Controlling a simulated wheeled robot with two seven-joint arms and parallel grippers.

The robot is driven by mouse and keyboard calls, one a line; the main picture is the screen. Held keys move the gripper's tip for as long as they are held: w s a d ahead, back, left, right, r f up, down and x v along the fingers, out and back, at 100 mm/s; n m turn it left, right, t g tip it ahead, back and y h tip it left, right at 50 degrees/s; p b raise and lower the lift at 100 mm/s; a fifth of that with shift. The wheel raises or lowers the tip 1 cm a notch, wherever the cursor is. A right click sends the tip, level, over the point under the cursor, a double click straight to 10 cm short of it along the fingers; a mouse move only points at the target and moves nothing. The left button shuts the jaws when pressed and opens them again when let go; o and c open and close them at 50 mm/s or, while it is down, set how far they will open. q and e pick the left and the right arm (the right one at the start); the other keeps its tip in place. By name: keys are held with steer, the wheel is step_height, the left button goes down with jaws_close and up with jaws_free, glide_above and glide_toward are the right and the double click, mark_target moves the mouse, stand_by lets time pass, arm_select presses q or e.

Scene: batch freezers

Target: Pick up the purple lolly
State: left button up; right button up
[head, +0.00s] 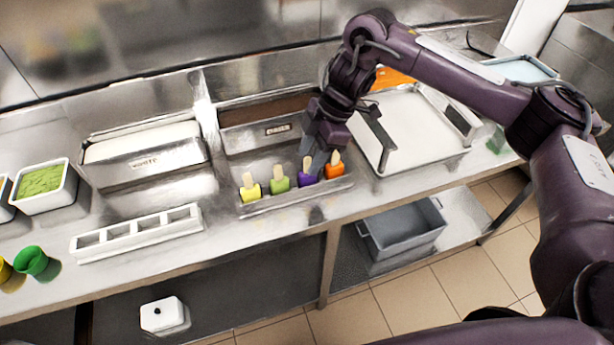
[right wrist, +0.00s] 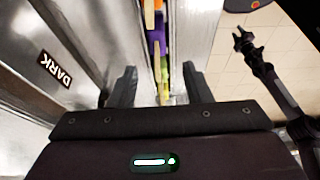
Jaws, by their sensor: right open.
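The purple lolly (head: 304,180) stands in a row of lollies in a narrow metal trough at the front of the counter, its pale stick pointing up. It sits between a green lolly (head: 279,184) and an orange lolly (head: 334,171). My right gripper (head: 315,158) is open and empty, pointing down just above and beside the purple lolly's stick. In the right wrist view, the purple lolly (right wrist: 157,40) shows beyond and between the spread fingers (right wrist: 161,88).
A yellow lolly (head: 250,188) stands at the row's left end. Behind the row is a bin of dark chocolate (head: 265,108); a white-filled bin (head: 145,145) is to its left. A white slotted holder (head: 138,234) lies on the counter. A metal tray (head: 415,130) stands right.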

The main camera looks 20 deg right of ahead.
mark_target(304, 170)
steer(key=p+x, duration=0.1)
steer(key=x, duration=0.2)
steer(key=shift+w+f+p, duration=0.1)
steer(key=shift+f+p, duration=0.2)
steer(key=shift+a+f, duration=0.15)
steer(key=shift+f, duration=0.15)
arm_select(q)
steer(key=shift+w+d+r, duration=0.1)
steer(key=shift+w+r, duration=0.2)
steer(key=shift+r, duration=0.2)
steer(key=shift+w+r, duration=0.25)
steer(key=shift+r, duration=0.2)
arm_select(e)
jaws_close()
